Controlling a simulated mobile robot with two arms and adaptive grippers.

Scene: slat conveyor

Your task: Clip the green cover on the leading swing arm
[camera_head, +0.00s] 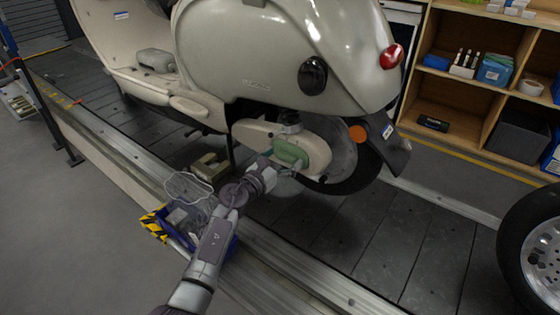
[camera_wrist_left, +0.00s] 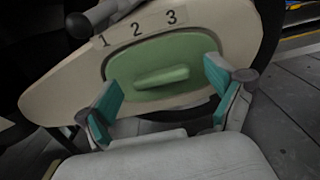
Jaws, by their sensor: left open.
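The green cover (camera_head: 291,151) lies against the cream swing arm (camera_head: 319,153) of the scooter, by the rear wheel. In the left wrist view the cover (camera_wrist_left: 160,75) is a rounded panel with a raised grip bar, below the marks 1, 2 and 3 on the swing arm (camera_wrist_left: 222,20). I cannot tell whether its edge is fully seated. My left gripper (camera_head: 284,162) is open in front of the cover. Its teal fingertips, also in the wrist view (camera_wrist_left: 162,88), stand on either side of the grip bar, apart from it. My right gripper is not in view.
A blue bin (camera_head: 222,246) of parts and a tan block (camera_head: 211,167) sit near the conveyor's near edge, beside my left arm. The scooter body (camera_head: 262,50) overhangs the swing arm. Another wheel (camera_head: 535,250) stands at right. Dark slats (camera_head: 330,232) between are clear.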

